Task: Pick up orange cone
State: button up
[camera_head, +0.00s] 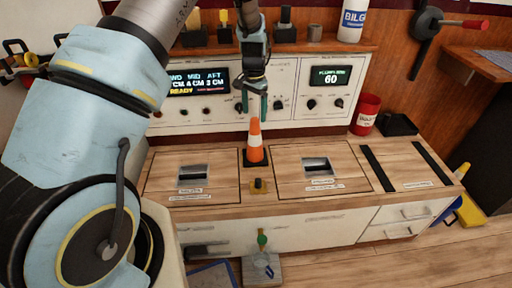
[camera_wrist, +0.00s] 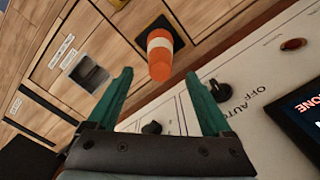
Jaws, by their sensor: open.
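The orange cone (camera_head: 255,142) has a white band and a dark square base, and stands upright on the wooden counter between two hatches. My gripper (camera_head: 254,106) has green fingers and hangs just above the cone's tip, in front of the control panel. In the wrist view the cone (camera_wrist: 160,52) lies beyond the fingertips, a little above the gap between them. My gripper (camera_wrist: 165,80) is open, with nothing between its fingers.
The control panel (camera_head: 283,85) with knobs and displays rises behind the cone. A small knob (camera_head: 258,185) sits in front of it. A hatch with a recessed handle (camera_head: 317,165) lies to the right. A red cup (camera_head: 366,114) and a black tray (camera_head: 397,124) stand further right.

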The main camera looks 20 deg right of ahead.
aim_at(255, 119)
notch_tip(255, 119, down, 5)
jog(key=shift+w+d+f+p, duration=0.1)
jog(key=shift+d+p, duration=0.05)
jog(key=shift+p, duration=0.25)
grip_shut()
dwell(0.5)
dwell(0.8)
